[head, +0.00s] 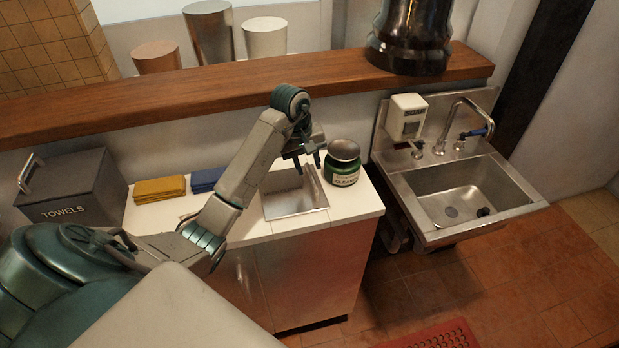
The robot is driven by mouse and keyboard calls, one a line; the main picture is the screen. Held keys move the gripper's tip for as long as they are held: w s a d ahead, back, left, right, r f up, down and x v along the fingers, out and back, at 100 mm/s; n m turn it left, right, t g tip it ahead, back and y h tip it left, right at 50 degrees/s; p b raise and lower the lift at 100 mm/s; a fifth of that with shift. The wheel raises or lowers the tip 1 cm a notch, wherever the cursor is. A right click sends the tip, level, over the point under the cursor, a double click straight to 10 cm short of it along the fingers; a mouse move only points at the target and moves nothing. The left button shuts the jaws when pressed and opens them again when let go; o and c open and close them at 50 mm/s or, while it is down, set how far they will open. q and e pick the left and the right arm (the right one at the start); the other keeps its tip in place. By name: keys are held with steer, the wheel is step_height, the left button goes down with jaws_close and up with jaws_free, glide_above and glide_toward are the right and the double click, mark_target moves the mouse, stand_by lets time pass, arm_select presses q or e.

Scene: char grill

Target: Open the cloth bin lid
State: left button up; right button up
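The dark grey bin (80,195) marked TOWELS stands at the left end of the white counter, partly cut off behind my arm. Its lid (68,178) looks shut, and a metal handle (30,172) shows at its left side. My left gripper (308,169) points down over the right part of the counter, well to the right of the bin. Its two fingers are apart with nothing between them. My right gripper is not in view.
A yellow cloth stack (160,189) and a blue one (206,180) lie right of the bin. A wooden shelf (200,84) runs behind. A sink (460,190) is at right.

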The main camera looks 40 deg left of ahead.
arm_select(q)
steer(key=shift+w+d+f+p, duration=0.1)
steer(key=shift+f+p, duration=0.25)
steer(key=shift+f, duration=0.8)
steer(key=shift+w, duration=0.1)
jaws_close()
